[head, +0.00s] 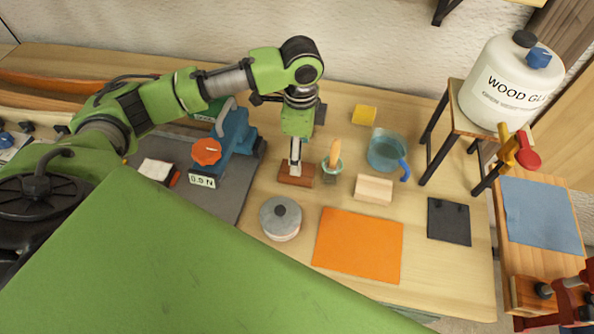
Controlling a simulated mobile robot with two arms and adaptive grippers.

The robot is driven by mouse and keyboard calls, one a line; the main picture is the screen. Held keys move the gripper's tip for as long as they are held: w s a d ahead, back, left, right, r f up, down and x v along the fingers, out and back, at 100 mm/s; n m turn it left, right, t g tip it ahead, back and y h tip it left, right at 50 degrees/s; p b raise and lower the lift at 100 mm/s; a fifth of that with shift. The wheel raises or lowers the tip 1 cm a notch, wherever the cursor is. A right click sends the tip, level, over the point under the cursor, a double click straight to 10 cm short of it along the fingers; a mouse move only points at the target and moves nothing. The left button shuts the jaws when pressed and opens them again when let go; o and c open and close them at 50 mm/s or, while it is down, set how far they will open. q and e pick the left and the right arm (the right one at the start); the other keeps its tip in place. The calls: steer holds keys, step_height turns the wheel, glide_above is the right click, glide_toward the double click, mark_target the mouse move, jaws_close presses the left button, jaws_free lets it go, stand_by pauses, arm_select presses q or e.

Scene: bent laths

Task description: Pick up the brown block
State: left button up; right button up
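A small brown block (287,180) lies on the wooden table, near its middle. My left arm reaches in from the left, and its gripper (295,168) points down right at the block. The gripper's lower end overlaps the block in the picture and hides part of it. I cannot tell whether the fingers touch the block or how far apart they are. My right gripper is not in view.
Close to the right stand a small green cup (332,168) with a wooden-handled tool and a pale wood block (373,189). Nearby are a yellow block (364,114), blue-handled jug (386,150), grey lidded pot (281,218), orange mat (358,245) and blue-orange device (232,135).

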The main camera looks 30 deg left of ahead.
arm_select(q)
steer(key=shift+w+f, duration=0.1)
steer(key=shift+f, duration=0.55)
steer(key=f+p, duration=0.1)
steer(key=f, duration=0.1)
steer(key=s+f, duration=0.1)
steer(key=f, duration=0.1)
steer(key=shift+d+f+p, duration=0.1)
steer(key=shift+f+p, duration=0.05)
steer(key=shift+p, duration=0.25)
steer(key=shift+w+f, duration=0.15)
steer(key=shift+f, duration=0.25)
steer(key=c, duration=1.2)
